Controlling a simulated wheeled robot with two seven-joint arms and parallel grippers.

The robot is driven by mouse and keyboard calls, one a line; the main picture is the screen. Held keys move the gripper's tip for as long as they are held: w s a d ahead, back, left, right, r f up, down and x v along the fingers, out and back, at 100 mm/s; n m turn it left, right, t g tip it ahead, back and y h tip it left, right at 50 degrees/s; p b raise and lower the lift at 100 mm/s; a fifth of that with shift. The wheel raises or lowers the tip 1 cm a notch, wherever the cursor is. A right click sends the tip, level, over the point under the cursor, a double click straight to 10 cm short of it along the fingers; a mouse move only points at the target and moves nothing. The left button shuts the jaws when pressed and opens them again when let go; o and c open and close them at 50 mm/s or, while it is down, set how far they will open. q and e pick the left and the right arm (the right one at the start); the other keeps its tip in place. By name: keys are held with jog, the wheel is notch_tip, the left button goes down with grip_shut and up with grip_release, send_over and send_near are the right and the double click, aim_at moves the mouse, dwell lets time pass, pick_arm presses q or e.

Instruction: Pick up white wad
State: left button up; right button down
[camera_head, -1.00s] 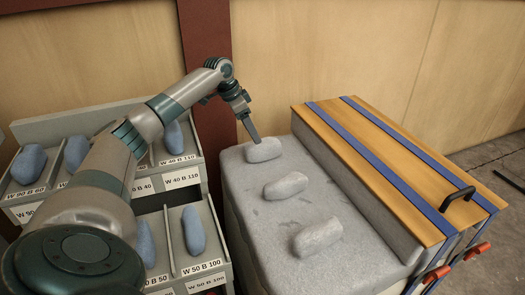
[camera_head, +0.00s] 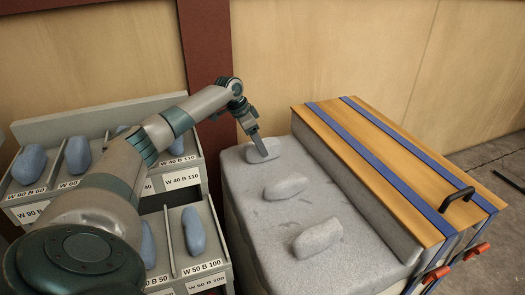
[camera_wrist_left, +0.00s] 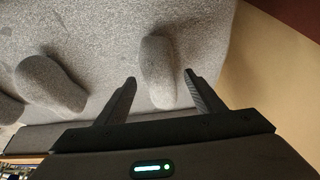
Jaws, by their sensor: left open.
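Three pale grey-white wads lie apart on the grey padded top. The far wad (camera_head: 264,150) is at the back, the middle wad (camera_head: 286,186) is nearer, and the near wad (camera_head: 318,238) is closest to me. My left gripper (camera_head: 259,146) is at the far wad, its finger overlapping the wad in the head view. In the left wrist view the open fingers (camera_wrist_left: 160,78) stand on either side of the far wad (camera_wrist_left: 157,65), with visible gaps. The middle wad (camera_wrist_left: 48,82) also shows there. My right gripper is not in view.
A wooden board with blue straps (camera_head: 400,165) and a black handle borders the padded top (camera_head: 262,222) on the right. Labelled bins (camera_head: 188,180) with blue-grey wads stand at left. A wall and brown post (camera_head: 206,50) rise behind.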

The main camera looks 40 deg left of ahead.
pick_arm(q)
jog(key=shift+x, duration=1.2)
jog(key=c, duration=1.2)
